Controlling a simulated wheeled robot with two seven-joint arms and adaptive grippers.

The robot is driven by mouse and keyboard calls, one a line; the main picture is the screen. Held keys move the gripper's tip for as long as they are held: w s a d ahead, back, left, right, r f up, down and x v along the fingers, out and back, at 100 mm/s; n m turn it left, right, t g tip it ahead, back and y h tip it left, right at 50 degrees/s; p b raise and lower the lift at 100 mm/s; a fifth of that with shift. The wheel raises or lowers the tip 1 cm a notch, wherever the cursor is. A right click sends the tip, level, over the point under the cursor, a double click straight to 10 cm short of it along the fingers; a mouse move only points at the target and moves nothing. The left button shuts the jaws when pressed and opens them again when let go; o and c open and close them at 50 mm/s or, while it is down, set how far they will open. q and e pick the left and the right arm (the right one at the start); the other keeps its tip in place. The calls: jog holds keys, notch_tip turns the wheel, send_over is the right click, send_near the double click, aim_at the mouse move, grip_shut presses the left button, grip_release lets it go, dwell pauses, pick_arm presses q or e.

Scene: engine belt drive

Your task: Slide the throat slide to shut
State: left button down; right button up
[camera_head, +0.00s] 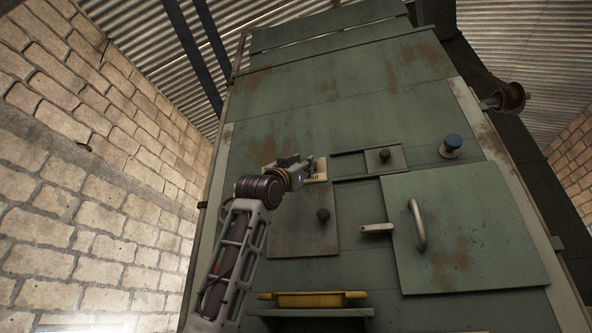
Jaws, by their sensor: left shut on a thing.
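A small grey-green plate with a dark knob (385,156) sits at the right end of a horizontal rail slot (350,166) on the green machine front; it looks like the throat slide. A pale label (317,169), apparently reading "SHUT", is at the slot's left end. My left gripper (301,168) is beside this label, well left of that knob and apart from it. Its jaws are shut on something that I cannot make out. My right gripper is not in view.
A grey-brown plate with a dark knob (323,214) is just below my left gripper. A yellow tray (310,299) is below.

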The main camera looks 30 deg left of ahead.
pick_arm(q)
jog(key=shift+w+d+r, duration=0.1)
jog(key=shift+d, duration=0.8)
jog(key=c, duration=1.4)
grip_release()
jog(key=shift+o, duration=1.4)
jog(key=shift+w+d, duration=0.1)
jog(key=shift+d, duration=0.15)
jog(key=shift+a, duration=0.15)
jog(key=shift+f, duration=0.25)
jog(key=v, duration=1.1)
jog(key=shift+s, duration=0.35)
jog(key=shift+f, duration=0.15)
